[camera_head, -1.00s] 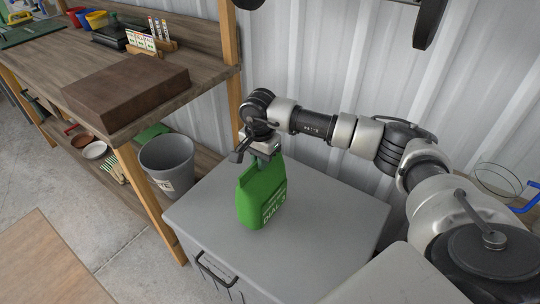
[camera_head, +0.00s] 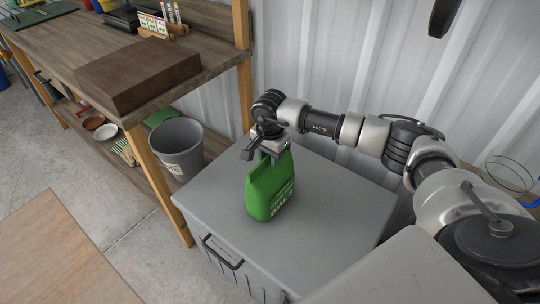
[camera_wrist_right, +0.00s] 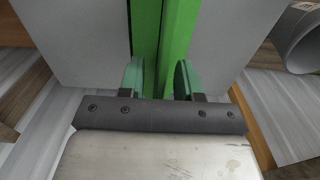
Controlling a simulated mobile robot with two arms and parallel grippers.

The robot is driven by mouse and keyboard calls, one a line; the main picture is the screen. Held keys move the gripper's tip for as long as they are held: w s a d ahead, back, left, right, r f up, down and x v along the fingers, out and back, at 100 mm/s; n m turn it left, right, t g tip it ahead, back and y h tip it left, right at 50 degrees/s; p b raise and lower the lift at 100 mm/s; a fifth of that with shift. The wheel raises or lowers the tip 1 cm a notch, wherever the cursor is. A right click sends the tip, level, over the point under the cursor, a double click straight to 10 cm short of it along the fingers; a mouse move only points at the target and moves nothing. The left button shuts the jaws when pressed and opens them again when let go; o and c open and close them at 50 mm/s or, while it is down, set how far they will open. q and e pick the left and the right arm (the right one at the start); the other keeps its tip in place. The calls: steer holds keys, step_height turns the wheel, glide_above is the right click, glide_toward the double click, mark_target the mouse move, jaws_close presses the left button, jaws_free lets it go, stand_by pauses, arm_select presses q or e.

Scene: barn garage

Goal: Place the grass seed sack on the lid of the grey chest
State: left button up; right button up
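The green grass seed sack (camera_head: 270,192) stands upright on the lid (camera_head: 325,215) of the grey chest (camera_head: 228,268), left of the lid's middle, and its base appears to rest on the lid. My right gripper (camera_head: 265,154) is at the top of the sack, pointing down. In the right wrist view, the sack's narrow green top (camera_wrist_right: 162,45) lies between the two teal fingers (camera_wrist_right: 158,80), which are spread with room beside it. The fingertips are partly hidden against the sack. My left gripper is not in view.
A wooden workbench (camera_head: 205,62) with a brown block (camera_head: 138,72) stands at the left. A grey bucket (camera_head: 178,148) is on its lower shelf, beside the chest. A corrugated metal wall (camera_head: 330,65) rises behind. The lid is clear right of the sack.

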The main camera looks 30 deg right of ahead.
steer(key=shift+r, duration=0.2)
step_height(320, 180, up, 12)
stand_by(0.4)
steer(key=shift+f, duration=0.1)
